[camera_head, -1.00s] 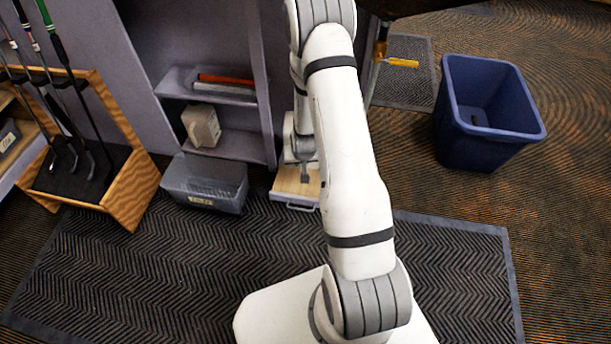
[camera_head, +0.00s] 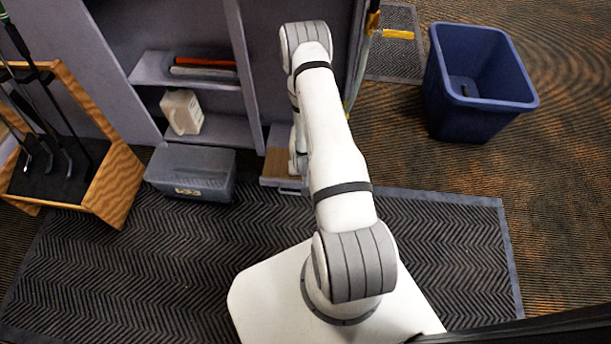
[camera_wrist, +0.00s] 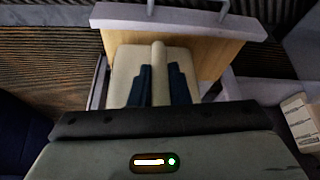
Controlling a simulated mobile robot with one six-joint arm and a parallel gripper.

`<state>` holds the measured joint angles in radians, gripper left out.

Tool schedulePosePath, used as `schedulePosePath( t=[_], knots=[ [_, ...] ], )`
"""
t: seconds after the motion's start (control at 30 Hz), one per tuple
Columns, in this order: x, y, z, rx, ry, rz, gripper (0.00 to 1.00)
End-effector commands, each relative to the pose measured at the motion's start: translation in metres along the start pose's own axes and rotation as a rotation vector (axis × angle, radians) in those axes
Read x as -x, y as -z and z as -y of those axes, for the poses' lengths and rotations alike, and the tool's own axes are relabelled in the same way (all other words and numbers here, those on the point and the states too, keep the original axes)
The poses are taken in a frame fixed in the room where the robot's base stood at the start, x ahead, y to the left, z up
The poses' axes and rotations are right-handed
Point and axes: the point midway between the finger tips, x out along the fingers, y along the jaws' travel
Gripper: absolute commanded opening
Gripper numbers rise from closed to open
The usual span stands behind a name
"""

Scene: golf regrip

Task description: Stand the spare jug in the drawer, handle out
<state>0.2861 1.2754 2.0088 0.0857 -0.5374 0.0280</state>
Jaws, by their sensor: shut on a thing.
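My gripper (camera_wrist: 161,86) is shut on the handle of a cream jug (camera_wrist: 124,75), with one dark finger on each side of the handle. In the wrist view the jug lies between the side walls of the open drawer (camera_wrist: 217,50), close behind its wooden inner front. I cannot tell whether its base touches the drawer floor. The drawer front and its pull are at the top of that view. In the head view the drawer (camera_head: 280,165) stands out of the cabinet, and my arm hides the jug and the gripper.
Another cream jug (camera_head: 182,111) stands on the cabinet's lower shelf, left of the drawer. A grey bin (camera_head: 190,172) sits on the mat (camera_head: 130,260) beside the drawer. A club rack (camera_head: 118,185) is at the left, and a blue bin (camera_head: 470,120) is at the right.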

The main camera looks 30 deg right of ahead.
Motion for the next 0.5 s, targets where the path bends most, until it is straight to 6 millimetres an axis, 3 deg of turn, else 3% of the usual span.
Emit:
schedulePosePath(
  t=[0.2, 0.5],
  knots=[
    [-0.029, -0.013, 0.0, -0.001, 0.0, 0.002, 0.0],
    [-0.029, -0.013, -0.001, -0.001, 0.0, 0.001, 0.0]
  ],
)
